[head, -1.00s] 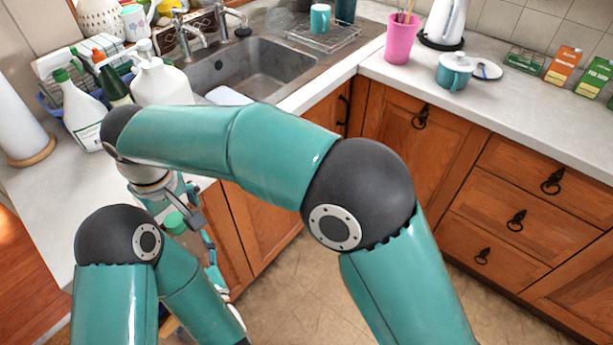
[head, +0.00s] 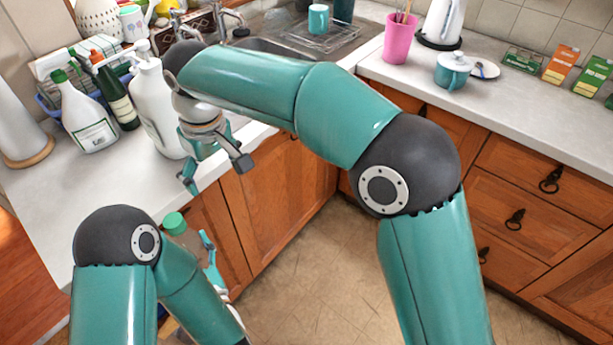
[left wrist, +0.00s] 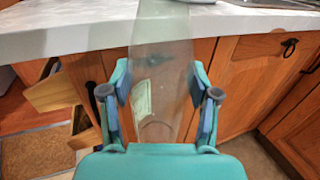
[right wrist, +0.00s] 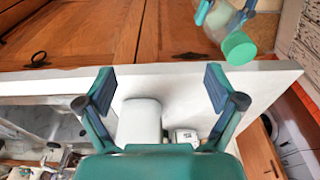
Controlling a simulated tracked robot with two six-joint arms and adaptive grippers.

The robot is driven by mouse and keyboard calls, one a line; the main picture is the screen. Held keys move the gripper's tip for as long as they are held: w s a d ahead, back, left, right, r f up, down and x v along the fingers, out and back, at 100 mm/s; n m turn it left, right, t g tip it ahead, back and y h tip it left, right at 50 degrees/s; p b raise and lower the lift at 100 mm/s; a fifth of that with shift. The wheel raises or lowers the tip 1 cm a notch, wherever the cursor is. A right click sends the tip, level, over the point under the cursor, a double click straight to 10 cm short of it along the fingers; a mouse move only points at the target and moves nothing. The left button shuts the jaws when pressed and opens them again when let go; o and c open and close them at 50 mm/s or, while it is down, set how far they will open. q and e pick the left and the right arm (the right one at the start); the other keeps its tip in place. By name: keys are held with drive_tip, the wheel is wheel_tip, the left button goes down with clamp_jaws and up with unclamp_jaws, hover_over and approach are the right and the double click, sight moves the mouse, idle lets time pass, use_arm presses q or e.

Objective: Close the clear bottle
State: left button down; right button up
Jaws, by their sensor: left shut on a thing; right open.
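The clear bottle (left wrist: 165,70) stands between the fingers of my left gripper (left wrist: 160,107), which is shut on its body; a pale label shows on it. A green cap (head: 174,222) sits at the bottle's mouth in the head view. The cap (right wrist: 239,48) also shows at the bottle's end in the right wrist view; how tight it is I cannot tell. My right gripper (head: 216,174) is open and empty, above and to the right of the cap, apart from it. My left gripper (head: 210,265) is partly hidden by my arm.
The counter edge (right wrist: 180,72) runs close by the right gripper. A white pump bottle (head: 158,110), a spray bottle (head: 85,118) and a dark green bottle (head: 118,97) stand on the counter. Cupboard doors (head: 270,195) are behind the grippers. Open drawers (left wrist: 52,92) show at left.

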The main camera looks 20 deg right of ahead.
drive_tip(key=d+f+m, duration=0.2)
drive_tip(key=d+f, duration=0.3)
drive_tip(key=d, duration=0.4)
drive_tip(key=d+f+m, duration=0.2)
drive_tip(key=d+f, duration=0.3)
drive_tip(key=d, duration=0.4)
drive_tip(key=shift+w+d+f+h, duration=0.2)
drive_tip(key=shift+w+d+h, duration=0.1)
drive_tip(key=shift+w, duration=0.1)
drive_tip(key=shift+a, duration=0.1)
drive_tip(key=w+a+f+t+y, duration=0.2)
drive_tip(key=a+f+t+y, duration=0.1)
drive_tip(key=a+f, duration=0.3)
drive_tip(key=s+a+f, duration=0.2)
drive_tip(key=s+f, duration=0.2)
drive_tip(key=f, duration=0.2)
drive_tip(key=s+d+f+m+g, duration=0.1)
drive_tip(key=s+f+m+g, duration=0.1)
drive_tip(key=s+f, duration=0.5)
drive_tip(key=s+d+f+m+g, duration=0.2)
drive_tip(key=s+f, duration=0.6)
drive_tip(key=s, duration=0.6)
drive_tip(key=shift+s+y, duration=0.25)
drive_tip(key=shift+y, duration=0.05)
